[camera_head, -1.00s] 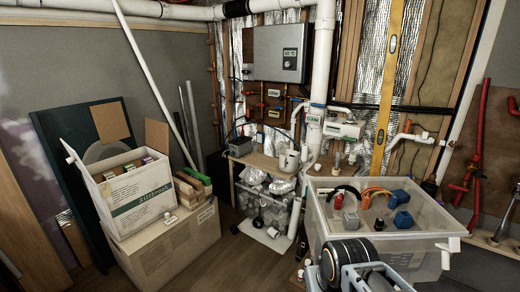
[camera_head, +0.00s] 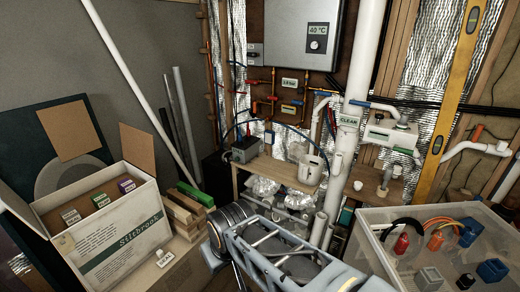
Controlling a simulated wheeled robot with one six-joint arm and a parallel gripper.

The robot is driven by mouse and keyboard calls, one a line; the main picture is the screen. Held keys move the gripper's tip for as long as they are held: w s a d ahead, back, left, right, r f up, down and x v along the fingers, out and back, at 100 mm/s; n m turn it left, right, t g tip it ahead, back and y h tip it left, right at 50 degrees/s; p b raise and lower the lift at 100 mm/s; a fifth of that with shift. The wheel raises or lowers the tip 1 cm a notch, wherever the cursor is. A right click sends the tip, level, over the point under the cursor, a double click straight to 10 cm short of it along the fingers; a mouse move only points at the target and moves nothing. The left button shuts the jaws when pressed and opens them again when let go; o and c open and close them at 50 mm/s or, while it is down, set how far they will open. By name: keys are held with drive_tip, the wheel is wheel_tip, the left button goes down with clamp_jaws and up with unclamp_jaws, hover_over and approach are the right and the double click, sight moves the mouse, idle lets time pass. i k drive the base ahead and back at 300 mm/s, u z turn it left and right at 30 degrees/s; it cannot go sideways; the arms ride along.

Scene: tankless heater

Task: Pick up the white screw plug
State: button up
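I cannot tell for sure which piece is the white screw plug. A small white piece (camera_head: 358,186) sits on the wooden bench (camera_head: 275,170), left of a grey tap-like fitting (camera_head: 384,182). My arm spans the bottom middle of the view and hides the floor and part of the shelf under the bench. My gripper's fingertips do not show.
A translucent bin (camera_head: 375,225) with several fittings stands at the right. A cardboard box (camera_head: 110,225) stands at the left. A thick white pipe (camera_head: 349,120) rises at the bench.

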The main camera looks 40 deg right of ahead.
sight(358, 186)
drive_tip(key=z, duration=0.15)
drive_tip(key=i, duration=1.1)
drive_tip(key=z, duration=1.25)
drive_tip(key=i, duration=0.85)
drive_tip(key=z, duration=1.1)
drive_tip(key=i, duration=0.25)
drive_tip(key=z, duration=0.15)
